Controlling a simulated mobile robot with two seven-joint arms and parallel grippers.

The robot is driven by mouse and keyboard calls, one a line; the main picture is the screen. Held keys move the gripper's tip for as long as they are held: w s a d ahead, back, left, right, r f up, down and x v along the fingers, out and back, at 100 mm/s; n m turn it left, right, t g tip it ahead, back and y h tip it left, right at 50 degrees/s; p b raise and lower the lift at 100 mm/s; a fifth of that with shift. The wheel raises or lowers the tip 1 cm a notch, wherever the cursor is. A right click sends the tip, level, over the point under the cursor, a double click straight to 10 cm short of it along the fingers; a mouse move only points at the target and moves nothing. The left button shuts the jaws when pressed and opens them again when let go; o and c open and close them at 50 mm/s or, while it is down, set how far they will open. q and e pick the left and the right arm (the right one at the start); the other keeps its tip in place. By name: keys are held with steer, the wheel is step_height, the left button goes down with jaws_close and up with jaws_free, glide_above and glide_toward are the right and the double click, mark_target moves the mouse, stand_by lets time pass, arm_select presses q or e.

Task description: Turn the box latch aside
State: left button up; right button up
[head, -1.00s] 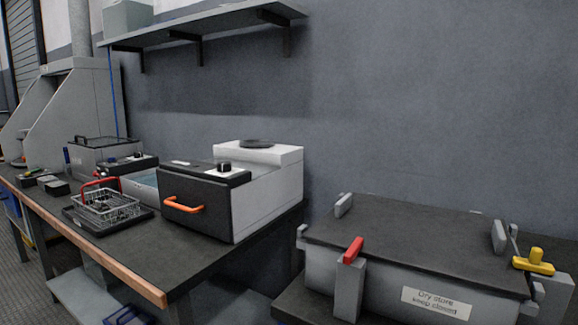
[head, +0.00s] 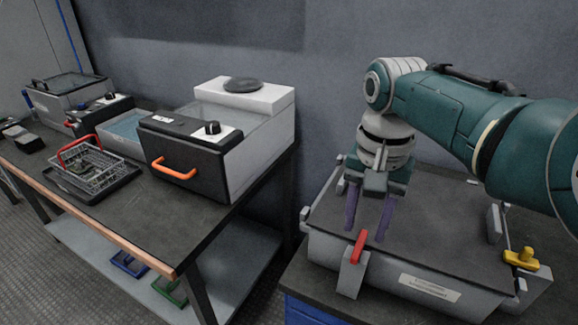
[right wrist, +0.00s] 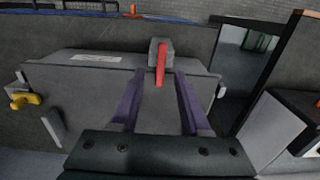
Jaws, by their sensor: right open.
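The dry store box (head: 318,245) is grey with a dark lid (head: 435,240). A red latch (head: 359,246) sits on a grey post at its front edge and lies over the lid edge. The red latch also shows in the right wrist view (right wrist: 161,64), beyond and between the fingertips. My right gripper (head: 367,232) points down above the lid, just behind the latch; its purple fingers (right wrist: 157,78) are apart with nothing between them. Contact with the lid or latch cannot be told. My left gripper is not in view.
A yellow knob (head: 521,258) is at the box's right end. A grey lug (head: 494,224) stands on the lid's right side. At left, a bench (head: 130,225) carries a bath with an orange handle (head: 174,169) and a wire basket (head: 93,170).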

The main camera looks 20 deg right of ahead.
mark_target(360, 243)
step_height(360, 243, down, 4)
steer(key=shift+r+b, duration=0.2)
steer(key=shift+b, duration=0.45)
steer(key=shift+c, duration=0.2)
jaws_close()
